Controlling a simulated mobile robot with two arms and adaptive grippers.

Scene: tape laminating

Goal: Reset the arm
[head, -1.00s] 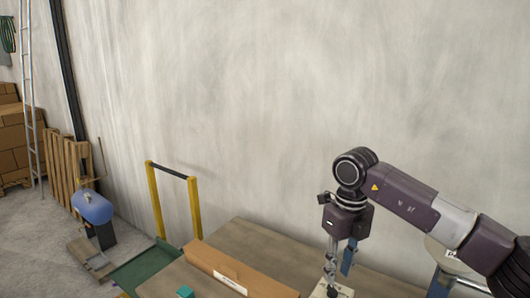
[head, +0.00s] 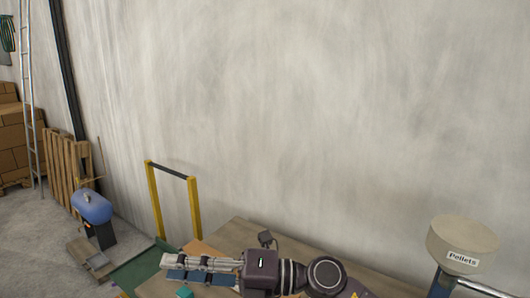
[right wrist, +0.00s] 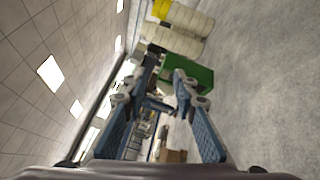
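My right gripper (head: 172,268) lies level low in the head view, pointing left above the table (head: 246,228). In the right wrist view its two blue-padded fingers (right wrist: 160,78) stand apart with nothing held between them. The brown cardboard box (head: 205,247) on the table is mostly hidden behind my right gripper and wrist. A small teal block (head: 184,293) shows at the bottom edge, just below the gripper. My left gripper is in neither current view.
A beige container labelled Pellets (head: 463,243) stands at the right. A yellow-posted frame (head: 154,200) and green surface (head: 145,268) are left of the table. A blue tank (head: 92,207), a wooden pallet (head: 68,165) and stacked cartons (head: 14,140) stand farther left. A bare wall rises behind.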

